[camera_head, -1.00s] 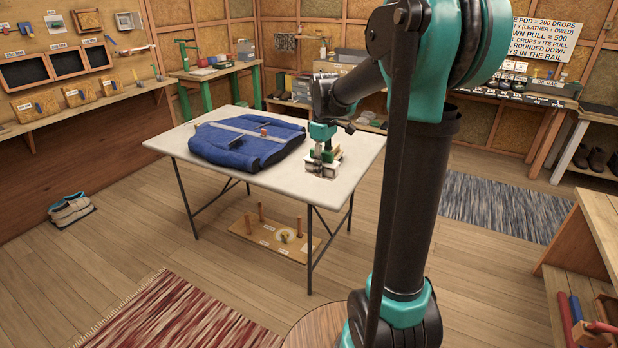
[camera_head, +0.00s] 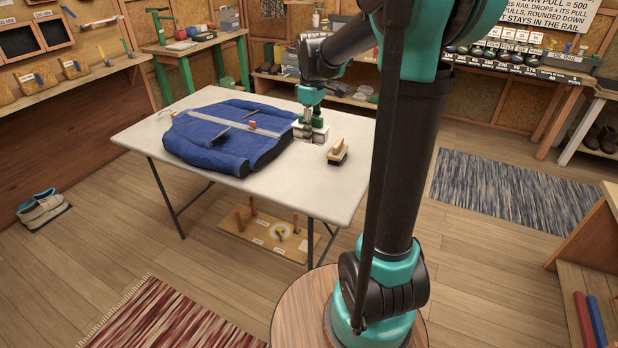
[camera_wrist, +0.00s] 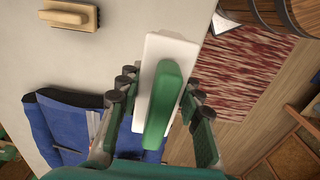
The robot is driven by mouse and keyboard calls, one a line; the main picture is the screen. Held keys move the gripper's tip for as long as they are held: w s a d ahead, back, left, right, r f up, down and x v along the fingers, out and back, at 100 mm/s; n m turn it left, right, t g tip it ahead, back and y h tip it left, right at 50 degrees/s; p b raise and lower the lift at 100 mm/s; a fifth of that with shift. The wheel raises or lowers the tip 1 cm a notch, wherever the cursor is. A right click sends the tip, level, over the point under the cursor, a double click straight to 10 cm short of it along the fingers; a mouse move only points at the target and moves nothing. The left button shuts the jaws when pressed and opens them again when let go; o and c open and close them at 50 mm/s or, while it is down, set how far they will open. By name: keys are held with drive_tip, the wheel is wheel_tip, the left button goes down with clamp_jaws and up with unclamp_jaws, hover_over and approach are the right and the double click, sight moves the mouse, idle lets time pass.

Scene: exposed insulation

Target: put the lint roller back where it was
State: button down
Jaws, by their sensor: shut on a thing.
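My gripper (camera_head: 311,106) points down over the right part of the white table (camera_head: 318,190). It is shut on a white block with a green grip (camera_head: 311,134), which I take to be the lint roller. In the wrist view the green grip (camera_wrist: 163,105) lies between the two fingers of my gripper (camera_wrist: 160,90). The white block shows beyond and beside the grip. I cannot tell whether its underside touches the table.
A blue garment (camera_head: 215,140) with small items on it lies left of my gripper. A wooden-handled brush (camera_head: 338,150) stands to the right and nearer the front. The table's front right is bare. A pegged board (camera_head: 262,235) lies beneath the table.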

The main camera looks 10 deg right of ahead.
sight(311, 187)
wheel_tip(311, 187, down, 19)
idle(0.5)
drive_tip(key=shift+f, duration=0.1)
drive_tip(key=c, duration=1)
unclamp_jaws()
wheel_tip(311, 187, up, 12)
drive_tip(key=s+d+f+m+t, duration=0.1)
drive_tip(key=s+f+m, duration=0.1)
drive_tip(key=s, duration=0.5)
drive_tip(key=s+d+f+m+t, duration=0.1)
drive_tip(key=s+f+m, duration=0.1)
drive_tip(key=s+m, duration=0.3)
drive_tip(key=s+d+f+m+t, duration=0.1)
drive_tip(key=s+f+m+t, duration=0.1)
drive_tip(key=s, duration=0.7)
drive_tip(key=shift+s+d+f+m, duration=0.2)
drive_tip(key=shift+s+d+m, duration=0.2)
drive_tip(key=shift+m, duration=0.5)
